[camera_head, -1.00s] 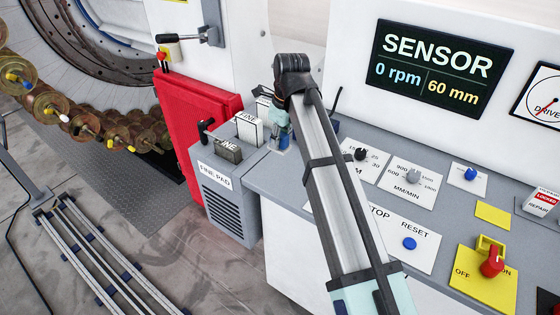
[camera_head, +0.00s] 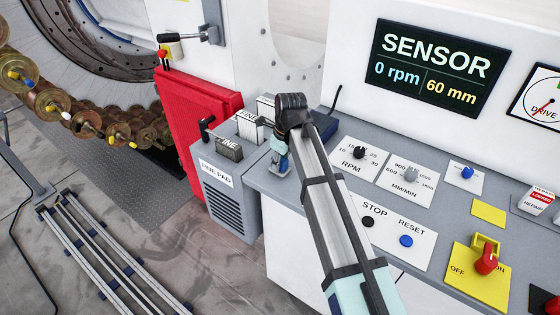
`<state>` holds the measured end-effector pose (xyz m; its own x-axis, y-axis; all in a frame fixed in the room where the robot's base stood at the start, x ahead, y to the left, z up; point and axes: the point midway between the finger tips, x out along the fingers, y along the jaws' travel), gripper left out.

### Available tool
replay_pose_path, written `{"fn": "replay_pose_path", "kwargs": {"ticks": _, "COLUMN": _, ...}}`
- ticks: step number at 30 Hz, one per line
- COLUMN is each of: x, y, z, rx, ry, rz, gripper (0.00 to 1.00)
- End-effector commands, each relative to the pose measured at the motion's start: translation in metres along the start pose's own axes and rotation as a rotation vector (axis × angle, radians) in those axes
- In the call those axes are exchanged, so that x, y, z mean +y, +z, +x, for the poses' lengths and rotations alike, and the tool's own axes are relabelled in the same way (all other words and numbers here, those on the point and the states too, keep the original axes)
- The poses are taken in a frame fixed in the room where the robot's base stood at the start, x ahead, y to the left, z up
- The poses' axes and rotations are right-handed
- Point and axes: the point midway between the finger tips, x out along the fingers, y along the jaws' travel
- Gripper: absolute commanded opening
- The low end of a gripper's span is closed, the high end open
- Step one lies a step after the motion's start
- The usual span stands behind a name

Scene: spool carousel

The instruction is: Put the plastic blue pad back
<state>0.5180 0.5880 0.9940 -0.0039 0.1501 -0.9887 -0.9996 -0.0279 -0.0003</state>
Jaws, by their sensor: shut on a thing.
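My gripper (camera_head: 279,167) is at the left end of the grey console, just right of the box labelled FINE PAD. It points down and is small in the view, partly behind my own arm. It is shut on a small bluish thing that I take to be the blue pad, mostly hidden by the fingers. I cannot tell whether it touches the console top. The FINE PAD box (camera_head: 228,205) is grey with a slatted front.
A red cabinet (camera_head: 197,115) and a lever (camera_head: 182,37) are at the left. A dark blue object (camera_head: 326,124) lies behind my arm. Knobs and buttons, including a red switch (camera_head: 486,260), cover the console to the right. A rail frame (camera_head: 105,260) lies on the floor.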

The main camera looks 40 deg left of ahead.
Motion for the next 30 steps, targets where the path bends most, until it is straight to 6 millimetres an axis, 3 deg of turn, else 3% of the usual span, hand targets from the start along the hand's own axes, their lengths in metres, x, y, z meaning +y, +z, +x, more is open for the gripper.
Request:
{"fn": "replay_pose_path", "kwargs": {"ticks": 5, "x": 0.0, "y": -0.001, "z": 0.003, "rx": 0.001, "ry": 0.001, "rz": 0.0, "gripper": 0.05}}
{"fn": "replay_pose_path", "kwargs": {"ticks": 6, "x": 0.0, "y": -0.001, "z": 0.003, "rx": 0.001, "ry": 0.001, "rz": 0.0, "gripper": 0.36}}
{"fn": "replay_pose_path", "kwargs": {"ticks": 8, "x": 0.0, "y": -0.001, "z": 0.003, "rx": 0.0, "ry": 0.0, "rz": 0.0, "gripper": 0.57}}
{"fn": "replay_pose_path", "kwargs": {"ticks": 22, "x": 0.0, "y": 0.0, "z": -0.005, "rx": -0.001, "ry": 0.0, "rz": 0.0, "gripper": 0.58}}
{"fn": "replay_pose_path", "kwargs": {"ticks": 30, "x": -0.001, "y": 0.001, "z": -0.046, "rx": -0.002, "ry": -0.002, "rz": 0.0, "gripper": 0.58}}
